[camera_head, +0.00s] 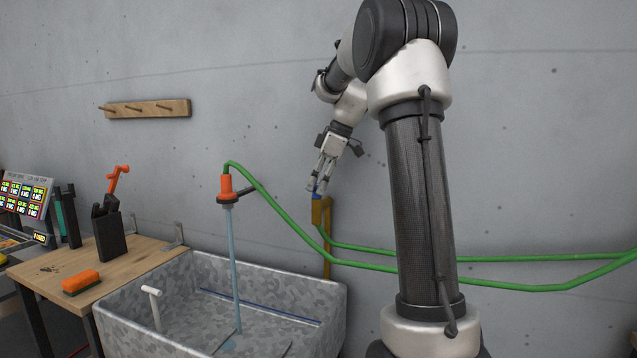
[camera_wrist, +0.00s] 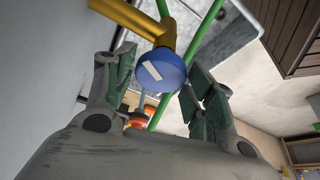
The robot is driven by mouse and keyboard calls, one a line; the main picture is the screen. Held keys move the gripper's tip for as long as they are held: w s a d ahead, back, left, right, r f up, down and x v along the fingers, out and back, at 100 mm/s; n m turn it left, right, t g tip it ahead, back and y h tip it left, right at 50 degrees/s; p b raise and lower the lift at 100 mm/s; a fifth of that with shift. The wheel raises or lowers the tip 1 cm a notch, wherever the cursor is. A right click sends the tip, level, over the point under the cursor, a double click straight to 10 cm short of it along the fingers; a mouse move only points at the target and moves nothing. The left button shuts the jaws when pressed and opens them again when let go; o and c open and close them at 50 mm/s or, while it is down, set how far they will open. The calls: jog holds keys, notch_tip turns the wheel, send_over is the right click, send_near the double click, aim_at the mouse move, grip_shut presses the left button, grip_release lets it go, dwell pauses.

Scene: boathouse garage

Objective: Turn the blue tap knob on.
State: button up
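The blue tap knob (camera_head: 317,196) sits on top of a brass-yellow tap (camera_head: 316,212) at the wall, right of the basin. My gripper (camera_head: 319,185) is over it, pointing down. In the wrist view the round knob (camera_wrist: 161,70) lies between my two spread fingers (camera_wrist: 160,66), with a white slanted bar mark on its face. The fingers are open, one on each side and close to its rim; I cannot tell whether either touches. A pale blue stream (camera_head: 233,270) runs from the orange nozzle (camera_head: 227,187) down into the basin.
A green hose (camera_head: 275,208) runs from the nozzle past the tap and along the wall. The grey basin (camera_head: 333,305) stands below. A wooden bench (camera_head: 120,275) at left holds an orange sponge (camera_head: 81,282) and a dark holder (camera_head: 109,235). A peg rail (camera_head: 147,108) hangs on the wall.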

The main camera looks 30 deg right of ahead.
jog(key=shift+o, duration=0.6)
jog(key=v, duration=1.2)
jog(key=s+a+f+m+h, duration=0.25)
jog(key=s+a+m, duration=0.25)
jog(key=s+a, duration=0.5)
jog(key=s+a+f+m+t+h, duration=0.1)
jog(key=s+f+m, duration=0.4)
jog(key=s+f, duration=1)
jog(key=s, duration=0.3)
jog(key=shift+a+m+t, duration=0.35)
jog(key=shift+m+t, duration=0.05)
